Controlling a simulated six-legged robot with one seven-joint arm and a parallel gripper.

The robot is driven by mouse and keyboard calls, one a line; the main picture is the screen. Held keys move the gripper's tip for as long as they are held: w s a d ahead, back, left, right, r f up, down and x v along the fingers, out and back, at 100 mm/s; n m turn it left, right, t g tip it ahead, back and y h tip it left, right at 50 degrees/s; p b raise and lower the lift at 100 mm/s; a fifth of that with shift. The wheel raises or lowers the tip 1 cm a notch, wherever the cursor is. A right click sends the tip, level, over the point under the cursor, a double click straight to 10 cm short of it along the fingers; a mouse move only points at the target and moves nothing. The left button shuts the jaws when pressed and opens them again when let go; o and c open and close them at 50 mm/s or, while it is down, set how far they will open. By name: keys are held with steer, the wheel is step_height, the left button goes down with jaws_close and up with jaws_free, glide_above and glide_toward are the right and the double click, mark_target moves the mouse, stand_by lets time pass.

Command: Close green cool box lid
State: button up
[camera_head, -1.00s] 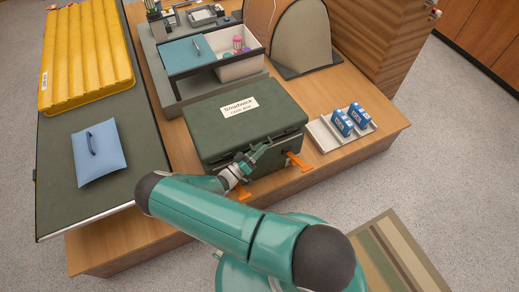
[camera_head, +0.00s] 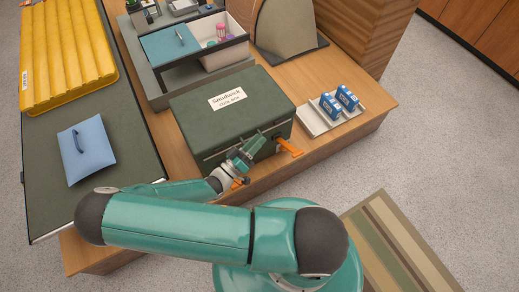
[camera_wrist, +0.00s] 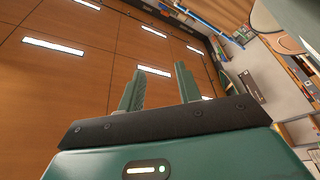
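The green cool box (camera_head: 200,128) stands on the wooden platform with its lid (camera_head: 250,98) lying flat on top. The lid carries a white "Snudwick" label. Two orange latches show on the front, a right one (camera_head: 289,147) that sticks out and a left one (camera_head: 238,183) partly behind my gripper. My gripper (camera_head: 258,140) is at the front face, close to the lid's front edge; I cannot tell if it touches. In the wrist view my gripper (camera_wrist: 165,85) has its two fingers apart with nothing between them. The box is not in the wrist view.
A white tray (camera_head: 313,123) with blue cartons (camera_head: 347,98) stands right of the box. Behind it are a grey unit with a blue lid (camera_head: 178,46) and a tent-like display (camera_head: 285,25). A blue pouch (camera_head: 87,151) and a yellow mat (camera_head: 62,55) lie left.

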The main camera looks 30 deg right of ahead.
steer(key=shift+s+a+r, duration=0.15)
steer(key=shift+s+r, duration=0.15)
steer(key=shift+s, duration=0.4)
steer(key=shift+s+a+r, duration=0.15)
steer(key=shift+s+r, duration=0.15)
steer(key=shift+s, duration=0.35)
steer(key=shift+s+a+r, duration=0.15)
steer(key=shift+s+r, duration=0.15)
steer(key=shift+s, duration=0.4)
